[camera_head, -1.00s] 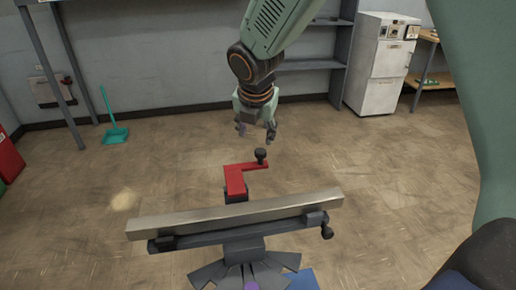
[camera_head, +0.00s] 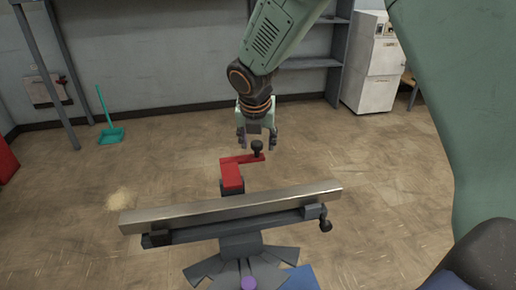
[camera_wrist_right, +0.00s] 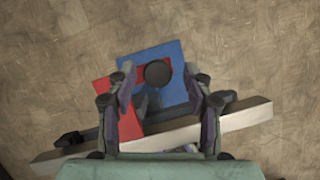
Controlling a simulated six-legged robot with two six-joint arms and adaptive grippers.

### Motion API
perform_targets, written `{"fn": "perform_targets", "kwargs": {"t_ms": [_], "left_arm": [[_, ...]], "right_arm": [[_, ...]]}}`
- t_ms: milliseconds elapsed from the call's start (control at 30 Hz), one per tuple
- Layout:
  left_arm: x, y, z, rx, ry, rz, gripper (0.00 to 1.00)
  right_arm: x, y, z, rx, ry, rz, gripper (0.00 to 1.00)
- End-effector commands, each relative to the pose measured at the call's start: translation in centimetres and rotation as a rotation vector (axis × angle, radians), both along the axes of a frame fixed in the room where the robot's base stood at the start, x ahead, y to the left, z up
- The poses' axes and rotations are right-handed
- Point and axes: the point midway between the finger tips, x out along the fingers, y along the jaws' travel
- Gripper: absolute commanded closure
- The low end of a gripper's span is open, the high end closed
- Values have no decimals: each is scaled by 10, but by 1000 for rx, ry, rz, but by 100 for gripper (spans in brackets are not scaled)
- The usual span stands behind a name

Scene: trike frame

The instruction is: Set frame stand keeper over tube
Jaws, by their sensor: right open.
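The red keeper (camera_head: 232,174) is an angled piece with a dark round knob (camera_head: 257,147) on its far arm. It shows behind the grey metal tube (camera_head: 235,208), which lies across the dark stand (camera_head: 240,246). My right gripper (camera_head: 257,138) is open, pointing down at the knob. In the right wrist view its fingers (camera_wrist_right: 160,82) are spread on either side of the knob (camera_wrist_right: 157,74), with gaps on both sides. The red keeper (camera_wrist_right: 108,92) and tube (camera_wrist_right: 247,114) also show there, partly hidden by the fingers. My left gripper is not in view.
A dark crank knob (camera_head: 325,225) sticks out at the stand's right end. A blue panel (camera_head: 300,280) shows low beside the stand. A teal dustpan (camera_head: 112,135), shelving (camera_head: 308,63) and a white cabinet (camera_head: 372,65) stand along the back. The floor around the stand is clear.

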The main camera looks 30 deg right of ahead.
Motion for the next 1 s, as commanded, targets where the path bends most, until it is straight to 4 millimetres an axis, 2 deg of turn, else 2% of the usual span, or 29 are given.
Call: {"fn": "perform_targets", "kwargs": {"t_ms": [33,133,467,1000], "left_arm": [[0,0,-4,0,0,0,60],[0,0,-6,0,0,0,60],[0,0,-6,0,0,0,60],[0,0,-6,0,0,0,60]], "right_arm": [[2,-1,-7,1,1,-1,49],[4,-2,-12,1,1,-1,49],[5,-3,-14,0,0,-1,50],[5,-3,-13,0,0,0,95]]}}
